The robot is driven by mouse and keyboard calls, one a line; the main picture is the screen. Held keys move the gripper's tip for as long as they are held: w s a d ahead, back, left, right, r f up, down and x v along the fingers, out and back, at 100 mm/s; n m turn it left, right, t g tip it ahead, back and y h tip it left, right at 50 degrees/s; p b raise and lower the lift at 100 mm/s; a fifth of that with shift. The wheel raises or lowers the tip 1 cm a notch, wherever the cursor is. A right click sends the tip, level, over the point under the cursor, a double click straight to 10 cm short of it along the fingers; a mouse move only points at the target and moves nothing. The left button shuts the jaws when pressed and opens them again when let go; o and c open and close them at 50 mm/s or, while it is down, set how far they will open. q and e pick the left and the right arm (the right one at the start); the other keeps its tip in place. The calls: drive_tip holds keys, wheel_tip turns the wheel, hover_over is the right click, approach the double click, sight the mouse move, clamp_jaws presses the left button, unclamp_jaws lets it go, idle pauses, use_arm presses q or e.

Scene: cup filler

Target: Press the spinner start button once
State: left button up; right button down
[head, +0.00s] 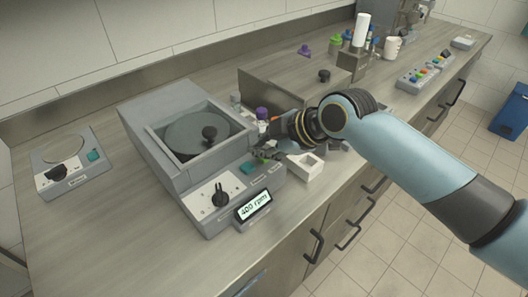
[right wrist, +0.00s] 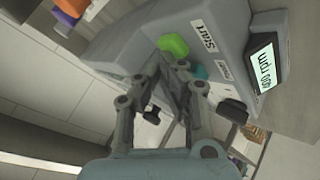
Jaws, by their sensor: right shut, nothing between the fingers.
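The grey spinner (head: 170,135) stands on the bench with a round rotor inside its open top. Its front panel has a black knob (head: 219,195) and a display (head: 253,209) reading 400 rpm. In the right wrist view, the green start button (right wrist: 173,45) sits beside the "Start" label, with a teal button (right wrist: 200,72) near it. My right gripper (right wrist: 168,66) is shut and empty, its fingertips close to the green button. I cannot tell whether they touch it. In the head view, my right gripper (head: 264,152) partly covers the buttons. My left gripper is out of view.
A small device (head: 70,165) with a black knob and a teal button stands left of the spinner. A white open box (head: 305,166) sits right beside my right gripper. A purple-capped item (head: 262,113) stands behind it.

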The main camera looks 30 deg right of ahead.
drive_tip(key=shift+r+p, duration=0.45)
drive_tip(key=shift+r, duration=0.2)
drive_tip(key=shift+r, duration=0.1)
wheel_tip(320, 180, up, 5)
drive_tip(key=p, duration=0.5)
drive_tip(key=shift+s, duration=0.1)
idle(0.4)
